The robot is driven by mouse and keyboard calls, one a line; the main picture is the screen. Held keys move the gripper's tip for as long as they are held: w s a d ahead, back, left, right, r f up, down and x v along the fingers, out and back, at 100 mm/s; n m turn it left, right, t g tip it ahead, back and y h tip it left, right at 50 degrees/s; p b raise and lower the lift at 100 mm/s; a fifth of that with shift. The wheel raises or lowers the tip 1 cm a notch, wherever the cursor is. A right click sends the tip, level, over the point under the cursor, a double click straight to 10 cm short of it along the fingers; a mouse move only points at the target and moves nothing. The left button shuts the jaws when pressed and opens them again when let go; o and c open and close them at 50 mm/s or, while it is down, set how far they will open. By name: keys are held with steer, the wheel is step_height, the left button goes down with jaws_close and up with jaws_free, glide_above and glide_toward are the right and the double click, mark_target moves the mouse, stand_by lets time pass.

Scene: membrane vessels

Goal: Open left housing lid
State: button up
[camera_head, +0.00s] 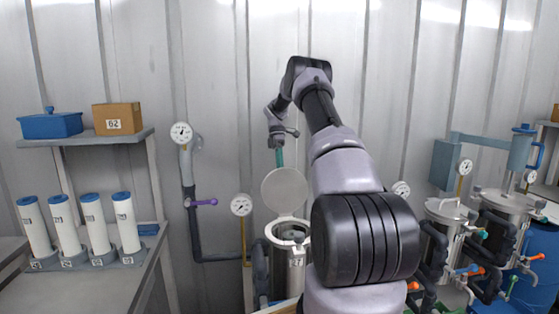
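The left housing (289,262), a grey cylinder with a label that seems to read 27, stands at the centre, partly hidden behind my arm. Its round grey lid (284,191) is raised and stands steeply upright behind the open mouth (291,233). My gripper (278,146) is just above the lid's top edge, pointing down. A teal piece (279,157) shows between gripper and lid; I cannot tell whether it belongs to either. The fingers are too small to read, so whether they hold the lid is unclear.
A shelf at left holds a blue box (51,124) and a cardboard box (117,119). Several white blue-capped cylinders (94,223) stand in a rack below. Wall gauges (241,205) and a dark pipe (193,225) flank the housing. Another housing (450,212) with valves stands right.

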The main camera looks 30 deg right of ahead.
mark_target(285, 180)
steer(key=v, duration=0.5)
steer(key=c, duration=0.7)
steer(key=shift+s+d+m, duration=0.1)
steer(key=shift+m, duration=0.3)
jaws_close()
steer(key=shift+s+d+f+m+t+h, duration=0.2)
steer(key=shift+s+f+m+t, duration=0.6)
steer(key=shift+f+m, duration=1.4)
steer(key=shift+s+a+f+m+t+h, duration=0.1)
steer(key=shift+s+f+m+t+h, duration=0.65)
steer(key=shift+m, duration=2.8)
steer(key=shift+s+d+f+m+t+y, duration=0.15)
steer(key=shift+s+f+m+t, duration=0.25)
steer(key=shift+f+m+t, duration=1.8)
